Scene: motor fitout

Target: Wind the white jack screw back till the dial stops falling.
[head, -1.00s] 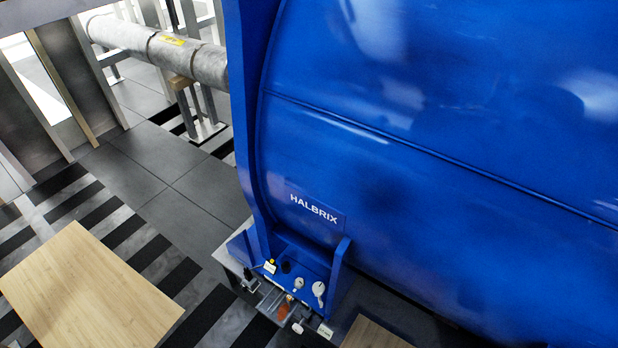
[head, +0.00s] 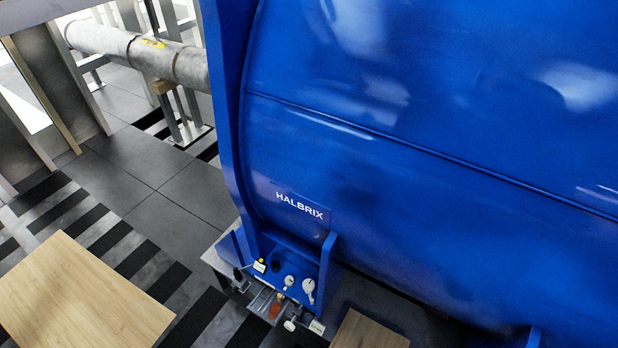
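At the foot of the big blue motor housing (head: 420,120), marked HALBRIX, a small group of fittings shows in the head view. A white round-headed part with a stem (head: 309,288) stands on the blue foot, with a smaller white dial-like part (head: 289,281) to its left. A white knob (head: 290,325) sits lower, by a pale label (head: 317,327). I cannot tell for sure which is the jack screw or the dial, and no reading is legible. Neither gripper is in view.
A pale wooden top (head: 80,295) fills the lower left, and another wooden piece (head: 370,331) is at the bottom right of the fittings. An orange-brown part (head: 275,309) lies among them. A grey pipe (head: 135,50) runs behind. Dark floor tiles (head: 130,165) are clear.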

